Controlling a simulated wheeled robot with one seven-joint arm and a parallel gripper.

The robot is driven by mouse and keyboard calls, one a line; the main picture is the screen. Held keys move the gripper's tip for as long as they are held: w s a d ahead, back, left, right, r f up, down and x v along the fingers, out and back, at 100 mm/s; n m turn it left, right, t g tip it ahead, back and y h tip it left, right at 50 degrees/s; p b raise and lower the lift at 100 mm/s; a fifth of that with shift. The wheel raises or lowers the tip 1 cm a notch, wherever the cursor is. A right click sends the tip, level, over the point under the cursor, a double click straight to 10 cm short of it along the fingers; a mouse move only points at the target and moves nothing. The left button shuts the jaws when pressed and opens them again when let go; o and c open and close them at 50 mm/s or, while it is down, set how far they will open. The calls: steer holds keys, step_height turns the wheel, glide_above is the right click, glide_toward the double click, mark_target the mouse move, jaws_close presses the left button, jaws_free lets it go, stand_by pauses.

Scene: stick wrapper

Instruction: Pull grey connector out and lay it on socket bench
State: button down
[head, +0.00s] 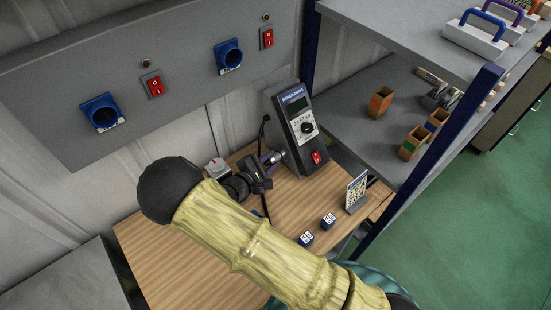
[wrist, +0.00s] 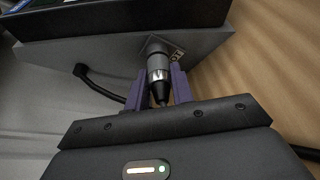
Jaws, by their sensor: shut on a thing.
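The grey connector (wrist: 159,72) is a short grey and black cylinder in the wrist view. Its far end meets a small socket plate on the side of the grey instrument box (wrist: 120,52). My gripper (wrist: 160,86) is shut on the connector, with one purple finger on each side of it. In the head view the instrument box (head: 297,130) stands upright on the wooden bench (head: 165,262). My gripper (head: 271,160) is at the box's lower left side there, and the connector is mostly hidden by the fingers and hand.
Two small white-and-blue blocks (head: 328,221) and an upright printed card (head: 356,192) stand on the bench to the right of my arm. A grey shelf unit (head: 350,118) with a blue post is at the right. A black cable (wrist: 98,84) hangs beside the box. The front left bench top is clear.

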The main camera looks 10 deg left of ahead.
steer(key=shift+s+a, duration=0.15)
steer(key=shift+s+a, duration=0.3)
steer(key=shift+s+a, duration=0.3)
steer(key=shift+s, duration=0.05)
stand_by(0.4)
